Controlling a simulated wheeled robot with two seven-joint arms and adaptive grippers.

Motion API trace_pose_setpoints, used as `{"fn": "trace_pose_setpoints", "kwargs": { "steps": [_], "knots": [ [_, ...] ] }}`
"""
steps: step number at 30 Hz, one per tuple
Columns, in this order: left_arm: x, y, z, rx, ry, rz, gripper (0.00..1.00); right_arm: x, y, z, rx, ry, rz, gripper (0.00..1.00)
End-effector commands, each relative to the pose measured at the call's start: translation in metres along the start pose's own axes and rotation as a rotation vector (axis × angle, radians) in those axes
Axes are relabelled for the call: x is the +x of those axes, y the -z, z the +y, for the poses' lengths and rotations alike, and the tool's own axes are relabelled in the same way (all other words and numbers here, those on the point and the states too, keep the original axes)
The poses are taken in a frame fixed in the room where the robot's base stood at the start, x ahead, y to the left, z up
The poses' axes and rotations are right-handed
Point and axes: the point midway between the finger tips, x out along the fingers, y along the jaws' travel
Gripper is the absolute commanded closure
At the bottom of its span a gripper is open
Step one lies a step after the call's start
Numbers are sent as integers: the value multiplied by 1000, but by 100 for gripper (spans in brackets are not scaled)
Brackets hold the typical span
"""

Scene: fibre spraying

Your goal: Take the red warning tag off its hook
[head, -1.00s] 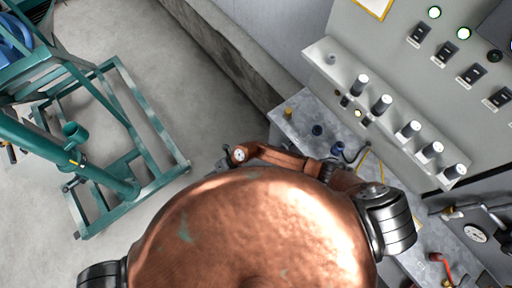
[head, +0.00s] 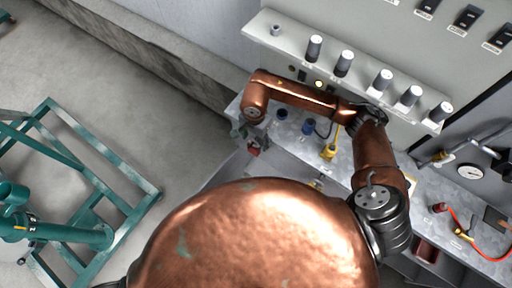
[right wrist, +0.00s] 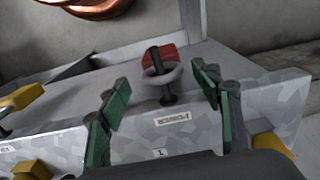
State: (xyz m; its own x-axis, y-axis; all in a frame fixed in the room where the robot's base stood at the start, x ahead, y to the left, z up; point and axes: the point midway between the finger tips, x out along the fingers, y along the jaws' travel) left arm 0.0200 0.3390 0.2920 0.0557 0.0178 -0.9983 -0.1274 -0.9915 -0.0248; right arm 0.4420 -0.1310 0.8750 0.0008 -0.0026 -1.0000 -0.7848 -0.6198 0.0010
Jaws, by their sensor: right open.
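The red warning tag (right wrist: 168,57) is in the middle of the right wrist view, at a dark upright post with a pale grey ring around it. A label reading "POWER" is on the face below. In the head view a small red patch (head: 254,150) shows beside my right gripper (head: 249,136), at the bench's left end. My right gripper (right wrist: 160,88) has its green fingers spread, one on each side of the post and tag, with nothing held. I cannot tell how far the fingertips are from the tag. My left gripper is out of view.
The grey bench (head: 290,150) carries a blue connector (head: 308,127) and a yellow plug (head: 329,151). The control panel with a row of knobs (head: 382,80) rises behind it. A gauge (head: 470,172) and red hose are at the right. A teal frame (head: 110,160) stands at left.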

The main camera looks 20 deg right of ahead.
Motion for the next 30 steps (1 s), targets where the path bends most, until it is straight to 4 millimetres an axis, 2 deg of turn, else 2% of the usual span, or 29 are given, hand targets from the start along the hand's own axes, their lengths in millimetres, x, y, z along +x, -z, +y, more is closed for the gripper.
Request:
{"fn": "trace_pose_setpoints", "kwargs": {
  "steps": [13, 22, 30],
  "knots": [
    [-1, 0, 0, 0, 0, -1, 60, 56, -6, -3, 7, 0, -4, 41],
    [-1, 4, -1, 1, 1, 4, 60, 60, -6, -3, 5, 1, -2, 41],
    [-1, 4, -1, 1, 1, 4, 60, 59, -6, -3, 5, 1, -3, 60]
  ]
}}
